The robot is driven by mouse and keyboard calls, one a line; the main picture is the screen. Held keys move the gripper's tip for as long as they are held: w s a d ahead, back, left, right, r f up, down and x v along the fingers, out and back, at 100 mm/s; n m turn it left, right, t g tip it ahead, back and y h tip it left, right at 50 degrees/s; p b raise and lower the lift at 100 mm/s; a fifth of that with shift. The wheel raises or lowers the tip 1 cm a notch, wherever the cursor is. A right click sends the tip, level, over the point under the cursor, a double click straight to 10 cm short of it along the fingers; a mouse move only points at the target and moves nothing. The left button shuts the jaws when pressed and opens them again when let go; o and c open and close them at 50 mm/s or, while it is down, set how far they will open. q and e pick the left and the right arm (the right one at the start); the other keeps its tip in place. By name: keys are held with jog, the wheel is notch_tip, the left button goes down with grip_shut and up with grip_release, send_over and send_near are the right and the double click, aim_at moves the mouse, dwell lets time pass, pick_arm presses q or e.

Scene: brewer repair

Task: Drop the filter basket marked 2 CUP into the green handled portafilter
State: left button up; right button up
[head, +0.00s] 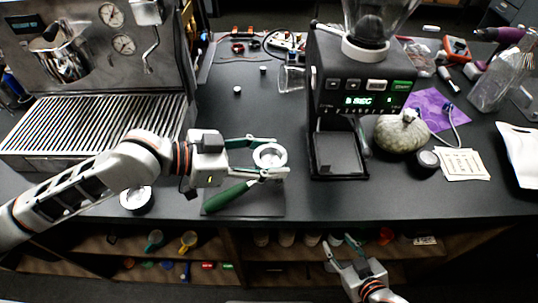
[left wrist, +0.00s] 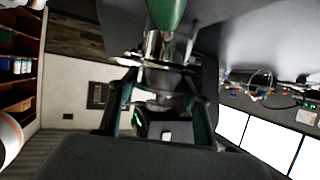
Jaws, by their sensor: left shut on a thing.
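My left gripper (head: 277,157) is shut on a round metal filter basket (head: 270,155), with one finger on either side of its rim. No marking on the basket is legible. The portafilter's green handle (head: 229,197) lies on the counter just below the gripper in the head view; its head is mostly hidden by the gripper and basket. In the left wrist view the green handle (left wrist: 166,12) and metal parts show beyond the fingers. Whether the basket touches the portafilter cannot be told. My right gripper (head: 341,244) is open and empty, in front of the counter's edge.
A black grinder (head: 360,90) stands right of the left gripper. An espresso machine (head: 100,60) stands at the left. A round metal-and-dark piece (head: 137,199) lies under my left arm. A pumpkin-like gourd (head: 401,133) and cards (head: 462,164) are at right. Shelves lie below the counter.

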pick_arm(q)
jog(key=shift+f+b, duration=0.3)
jog(key=shift+f, duration=0.55)
dwell(0.7)
jog(key=o, duration=1.1)
jog(key=o, duration=0.4)
jog(key=shift+o, duration=0.2)
jog(key=shift+r+p, duration=0.75)
jog(key=shift+r, duration=2.75)
